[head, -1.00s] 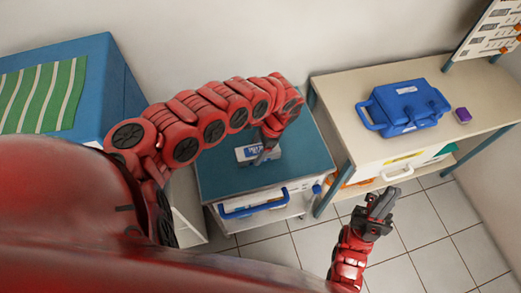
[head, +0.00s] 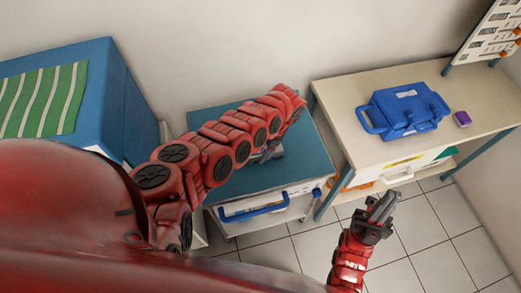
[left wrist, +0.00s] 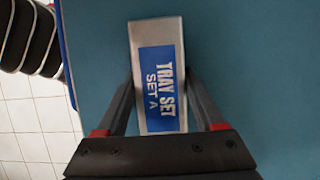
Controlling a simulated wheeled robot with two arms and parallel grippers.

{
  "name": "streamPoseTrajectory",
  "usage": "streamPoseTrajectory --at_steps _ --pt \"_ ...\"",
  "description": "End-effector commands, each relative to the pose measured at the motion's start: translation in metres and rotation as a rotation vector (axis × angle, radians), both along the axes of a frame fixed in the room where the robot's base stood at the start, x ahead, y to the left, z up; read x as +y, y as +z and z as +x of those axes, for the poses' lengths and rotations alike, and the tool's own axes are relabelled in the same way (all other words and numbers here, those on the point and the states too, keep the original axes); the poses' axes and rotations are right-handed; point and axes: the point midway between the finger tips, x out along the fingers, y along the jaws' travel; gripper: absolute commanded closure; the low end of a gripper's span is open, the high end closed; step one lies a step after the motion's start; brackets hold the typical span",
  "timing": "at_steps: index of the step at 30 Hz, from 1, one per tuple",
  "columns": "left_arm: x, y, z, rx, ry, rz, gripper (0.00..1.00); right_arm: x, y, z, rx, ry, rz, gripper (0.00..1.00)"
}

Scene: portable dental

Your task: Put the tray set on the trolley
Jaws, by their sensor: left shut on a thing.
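The tray set, a silver-grey box with a blue label, shows in the left wrist view (left wrist: 160,88) between the fingers of my left gripper (left wrist: 158,92). That gripper is shut on it. In the head view my left arm hides most of the tray set (head: 277,154). The trolley (head: 312,158) has a teal top and lies directly under the tray set. I cannot tell whether the box touches the top. My right gripper (head: 381,207) is empty over the floor, right of the trolley; its finger gap is unclear.
A beige table (head: 345,100) on the right holds a blue case (head: 404,110) and a small purple box (head: 462,118). A blue unit (head: 115,85) with a green striped cloth (head: 45,100) stands at the left. The trolley top's right front part is clear.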

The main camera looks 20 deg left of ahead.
Motion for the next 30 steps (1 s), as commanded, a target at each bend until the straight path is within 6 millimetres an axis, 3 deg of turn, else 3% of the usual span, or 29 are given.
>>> streamPoseTrajectory --at_steps 5,6,11,22,30 --pt "0.0 -0.003 0.0 -0.001 0.0 0.001 1.0 0.0 -0.003 0.0 0.0 0.0 0.0 1.0" --pt "0.0 -0.003 0.0 -0.002 0.001 0.0 0.29 0.0 -0.003 0.0 0.0 0.0 0.0 1.0" --pt "0.0 -0.002 0.0 -0.001 0.001 -0.001 0.0 0.0 -0.002 0.0 0.0 0.0 0.0 1.0" --pt "-0.002 0.006 0.002 -0.002 0.0 -0.001 0.0 0.0 -0.002 0.0 0.0 0.0 0.0 1.0" --pt "-0.019 0.058 0.016 -0.006 -0.001 0.004 0.0 0.0 -0.015 0.0 0.0 0.0 0.0 1.0"
